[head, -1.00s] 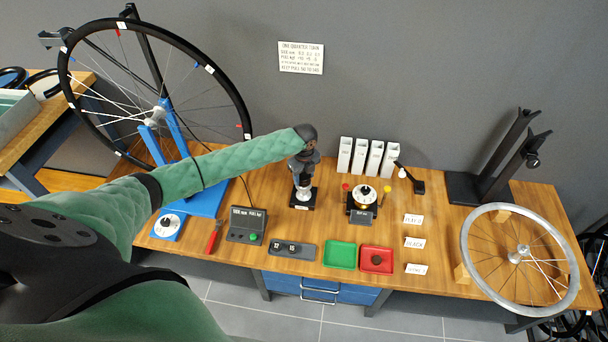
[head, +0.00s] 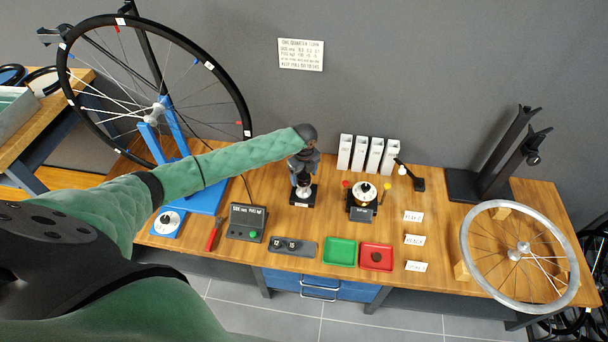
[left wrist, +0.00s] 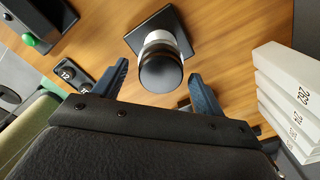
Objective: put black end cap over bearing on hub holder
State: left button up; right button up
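The hub holder (head: 302,196) stands upright on its black square base at the middle of the bench. It also shows in the left wrist view (left wrist: 183,27). The black end cap (left wrist: 160,74) sits on top of the pale hub piece (left wrist: 158,38) and looks level. The cap hides the bearing, and I cannot tell whether it is fully seated. My left gripper (head: 303,172) is straight above the holder. In the left wrist view its fingers (left wrist: 159,68) are spread on either side of the cap, with visible gaps. My right gripper is out of view.
A round dial device (head: 363,194) stands right of the holder, with white boxes (head: 360,155) behind. A green tray (head: 340,252) and a red tray (head: 376,257) lie in front. A spoked rim (head: 478,265) is at right, a wheel stand (head: 170,135) at left.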

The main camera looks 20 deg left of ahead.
aim_at(304, 176)
pick_arm(q)
jog(key=shift+r, duration=0.1)
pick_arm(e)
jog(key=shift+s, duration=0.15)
pick_arm(q)
jog(key=shift+r, duration=0.8)
jog(key=shift+r+b, duration=0.3)
jog(key=shift+r, duration=0.15)
notch_tip(304, 176, up, 11)
jog(key=b, duration=0.3)
jog(key=shift+f, duration=0.2)
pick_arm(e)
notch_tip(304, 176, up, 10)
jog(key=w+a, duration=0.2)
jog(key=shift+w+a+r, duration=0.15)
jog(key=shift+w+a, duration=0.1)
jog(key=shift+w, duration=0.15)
